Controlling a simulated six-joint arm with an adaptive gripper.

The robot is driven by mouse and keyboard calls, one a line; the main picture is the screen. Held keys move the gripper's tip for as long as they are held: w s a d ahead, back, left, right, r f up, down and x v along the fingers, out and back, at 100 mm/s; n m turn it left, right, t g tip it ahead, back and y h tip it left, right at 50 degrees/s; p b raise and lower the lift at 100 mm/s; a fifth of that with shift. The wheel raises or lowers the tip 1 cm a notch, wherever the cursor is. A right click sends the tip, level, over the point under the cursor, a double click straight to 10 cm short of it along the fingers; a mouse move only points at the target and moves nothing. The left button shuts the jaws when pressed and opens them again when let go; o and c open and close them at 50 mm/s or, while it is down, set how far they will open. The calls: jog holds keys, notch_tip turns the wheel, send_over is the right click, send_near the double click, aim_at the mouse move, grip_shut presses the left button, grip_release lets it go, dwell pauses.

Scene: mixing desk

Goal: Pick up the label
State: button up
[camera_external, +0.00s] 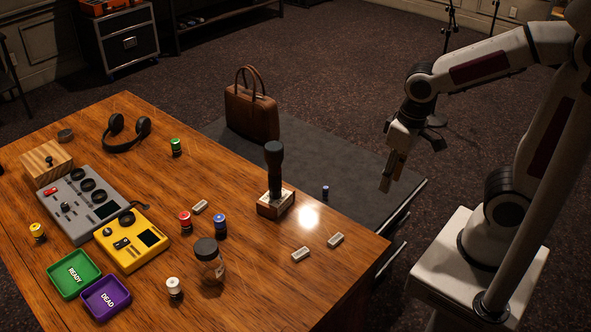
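Several small things could bear the name label, and I cannot tell which is meant. Three small white blocks that may be labels lie flat on the wooden desk (262,295): one near the front right edge (336,239), one just left of it (301,254), and one near the middle (200,207) beside a red-banded cylinder (185,221). My gripper (387,184) hangs in the air beyond the desk's right edge, pointing down, apart from all of them. No held object is visible.
Yellow (130,250) and grey devices (66,222), green (74,291) and purple trays (91,307) fill the left.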

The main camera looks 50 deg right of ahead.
jog(key=w+a+f+m+g, duration=0.2)
jog(key=w+a+f+m, duration=0.15)
jog(key=a+f, duration=0.25)
jog(key=m, duration=1.3)
send_over(334, 242)
jog(key=shift+h, duration=0.3)
jog(key=f, duration=0.4)
jog(key=shift+s, duration=0.2)
jog(key=shift+w+m+t, duration=0.1)
jog(key=shift+m+t, duration=0.2)
jog(key=shift+m, duration=1.05)
jog(key=shift+f, duration=0.1)
jog(key=shift+f, duration=1.25)
